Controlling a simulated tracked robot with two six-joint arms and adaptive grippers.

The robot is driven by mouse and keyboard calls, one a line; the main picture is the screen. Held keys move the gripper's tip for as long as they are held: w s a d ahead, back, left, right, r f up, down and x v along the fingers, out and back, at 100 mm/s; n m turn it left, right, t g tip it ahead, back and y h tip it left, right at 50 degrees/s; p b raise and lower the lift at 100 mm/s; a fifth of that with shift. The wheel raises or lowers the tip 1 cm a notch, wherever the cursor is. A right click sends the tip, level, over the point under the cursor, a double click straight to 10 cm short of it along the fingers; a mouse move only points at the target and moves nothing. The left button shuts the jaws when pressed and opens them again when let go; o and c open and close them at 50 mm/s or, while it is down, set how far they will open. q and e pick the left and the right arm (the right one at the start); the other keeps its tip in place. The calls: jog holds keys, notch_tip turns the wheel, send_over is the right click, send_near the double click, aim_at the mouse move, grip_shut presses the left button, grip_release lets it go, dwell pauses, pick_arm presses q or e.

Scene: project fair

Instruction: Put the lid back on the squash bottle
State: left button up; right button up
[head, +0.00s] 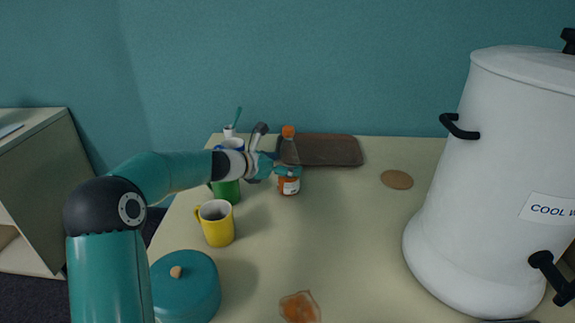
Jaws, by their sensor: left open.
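A small bottle (288,187) with orange-brown contents and a white label stands upright towards the back of the table. An orange cap-like piece (288,132) shows above it, in line with it. My left gripper (276,153) is open and reaches in from the left at the bottle's upper part. One finger crosses in front of the bottle and the other points up to its left. The finger hides the middle of the bottle, so I cannot tell whether the orange piece sits on its neck. My right gripper is not in view.
A yellow mug (217,224), a green cup (227,190) and a teal lidded pot (188,287) stand at left. A brown tray (330,150) lies behind the bottle. A round tan disc (397,179), an orange-brown patch (300,307) and a large white urn (490,190) are also there. The table's middle is clear.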

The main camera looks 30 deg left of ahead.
pick_arm(q)
jog(key=v, duration=1)
jog(key=shift+s+b, duration=0.2)
jog(key=shift+b, duration=0.1)
